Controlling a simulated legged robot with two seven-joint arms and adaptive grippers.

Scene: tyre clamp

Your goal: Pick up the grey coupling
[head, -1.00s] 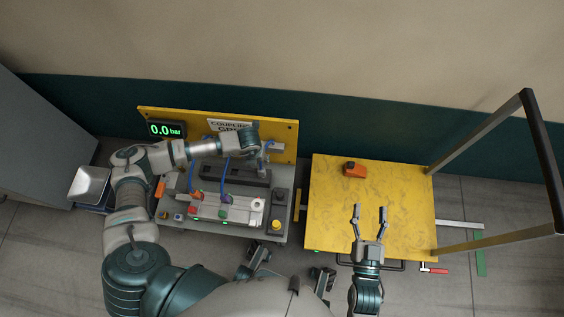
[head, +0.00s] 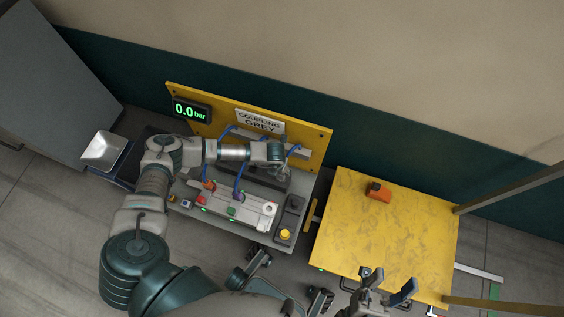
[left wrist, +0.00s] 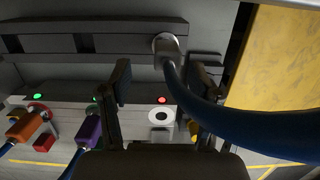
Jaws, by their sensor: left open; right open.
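The grey coupling (left wrist: 167,45) shows in the left wrist view as a pale cylinder on the end of a blue hose (left wrist: 210,112), at the dark slotted rail. My left gripper (left wrist: 163,75) is open, one finger on each side of the hose's line. The coupling appears beyond the fingertips, between them in the picture; I see no contact. In the head view my left gripper is over the station's back right, mostly hidden by its own wrist, and I cannot make out the coupling. My right gripper (head: 386,280) is open and empty near the yellow table's front edge.
An orange coupling (left wrist: 25,127) and a purple coupling (left wrist: 88,130) with hoses sit on the station block. A sign (head: 260,122) reads "COUPLING GREY"; the gauge (head: 192,110) reads 0.0 bar. The yellow table (head: 350,225) carries an orange block (head: 379,192). A metal tray (head: 105,150) stands left.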

